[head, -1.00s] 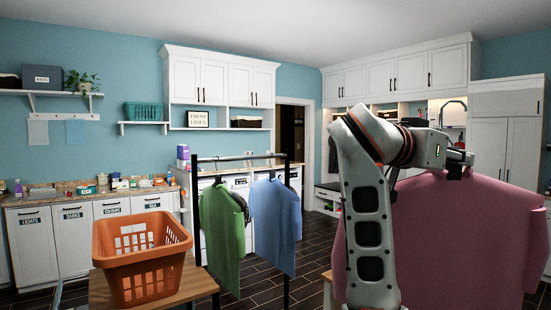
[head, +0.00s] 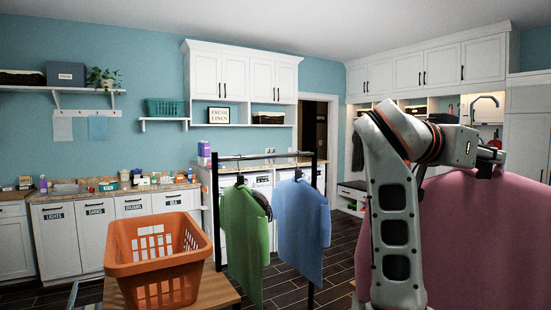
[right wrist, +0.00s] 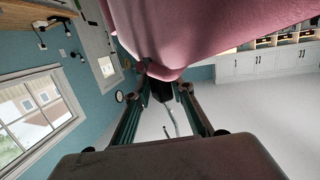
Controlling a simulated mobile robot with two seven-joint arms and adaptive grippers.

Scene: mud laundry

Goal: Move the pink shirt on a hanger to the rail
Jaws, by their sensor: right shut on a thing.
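The pink shirt (head: 470,240) hangs large at the right of the head view, partly behind my right arm. My right gripper (head: 488,160) is at the shirt's top, shut on its hanger. In the right wrist view, the fingers (right wrist: 165,90) close on a dark piece at the shirt's neck, and pink cloth (right wrist: 215,35) spreads above. The hanger is mostly hidden. The black rail (head: 262,156) stands left of the shirt, with a green shirt (head: 242,240) and a blue shirt (head: 303,228) hanging on it. The left gripper is not in view.
An orange basket (head: 150,255) stands on a wooden table (head: 215,293) in front of the rail's left side. White cabinets and a counter (head: 120,190) line the back wall. Bar space shows between the green and blue shirts. Dark tiled floor (head: 341,262) is open right of the rail.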

